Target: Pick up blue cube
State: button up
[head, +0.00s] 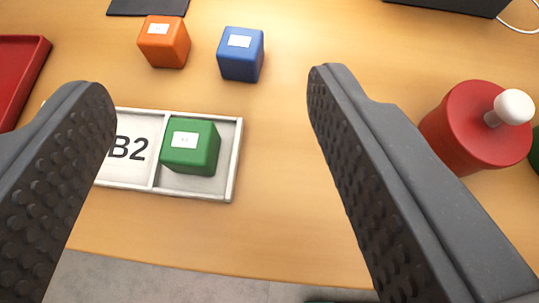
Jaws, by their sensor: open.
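The blue cube (240,55) stands on the wooden table in the upper middle of the head view, with a white label on its top. My gripper (205,90) is open, its two dark grey textured fingers spread wide on the left and right. The blue cube appears between the fingertips in the picture, farther out, and nothing is held.
An orange cube (164,42) stands just left of the blue cube. A green cube (190,147) sits in the right compartment of a tray (237,160) marked B2. A red cylinder with a white knob (470,132) is at right, a red tray (22,75) at left.

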notch_tip(320, 180, down, 2)
jog(key=s+f, duration=0.1)
jog(key=b, duration=0.1)
send_near(241, 46)
jog(key=w, duration=0.1)
jog(key=w+a+f, duration=0.1)
jog(key=shift+w+f+h, duration=0.2)
jog(key=shift+w+h, duration=0.05)
jog(key=shift+h, duration=0.15)
jog(key=shift+w+f, duration=0.1)
jog(key=shift+w, duration=0.3)
jog(key=x, duration=0.4)
jog(key=shift+f+b, duration=0.25)
jog(key=shift+b, duration=0.15)
jog(key=shift+w+f, duration=0.15)
jog(key=shift+w, duration=0.35)
jog(key=c, duration=1.1)
